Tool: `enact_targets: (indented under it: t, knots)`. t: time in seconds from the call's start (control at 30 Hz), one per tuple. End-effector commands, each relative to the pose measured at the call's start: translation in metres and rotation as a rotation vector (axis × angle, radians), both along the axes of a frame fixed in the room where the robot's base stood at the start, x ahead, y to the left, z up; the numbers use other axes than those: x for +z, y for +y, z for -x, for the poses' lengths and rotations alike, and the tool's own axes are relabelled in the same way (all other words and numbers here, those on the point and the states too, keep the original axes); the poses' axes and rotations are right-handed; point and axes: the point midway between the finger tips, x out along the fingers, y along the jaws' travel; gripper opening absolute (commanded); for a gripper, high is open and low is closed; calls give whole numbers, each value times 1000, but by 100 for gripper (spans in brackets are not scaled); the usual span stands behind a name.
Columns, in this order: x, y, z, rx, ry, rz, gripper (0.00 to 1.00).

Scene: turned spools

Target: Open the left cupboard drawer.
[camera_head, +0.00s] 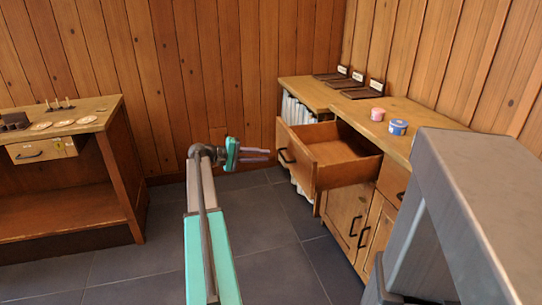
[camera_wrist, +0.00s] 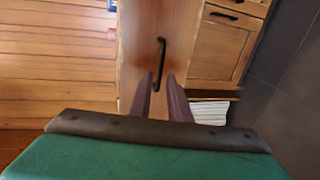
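The left cupboard drawer (camera_head: 340,152) is pulled well out of the wooden cupboard, and the visible part of its inside is empty. Its front carries a dark bar handle (camera_head: 286,156). In the wrist view the drawer front (camera_wrist: 135,45) faces me with the handle (camera_wrist: 161,62) upright in the picture. My gripper (camera_head: 268,155) is just in front of the drawer front, pointing at the handle. Its two fingers (camera_wrist: 161,82) are apart, with the handle lying ahead of and between the tips. It holds nothing, and a small gap to the handle shows in the head view.
The cupboard top (camera_head: 415,115) bears a pink spool (camera_head: 377,114), a blue spool (camera_head: 398,127) and dark trays with labels (camera_head: 366,91). Cupboard doors (camera_head: 348,215) are shut below. A wooden bench (camera_head: 65,200) stands at the left. Grey floor (camera_head: 260,215) is clear between them.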

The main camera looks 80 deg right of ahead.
Motion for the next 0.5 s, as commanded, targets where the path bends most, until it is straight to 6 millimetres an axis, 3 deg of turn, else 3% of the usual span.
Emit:
enact_targets:
  t: [0.2,0.5]
  knots:
    - [7,15,-27,3,0,1,17]
    - [9,21,-37,0,0,0,17]
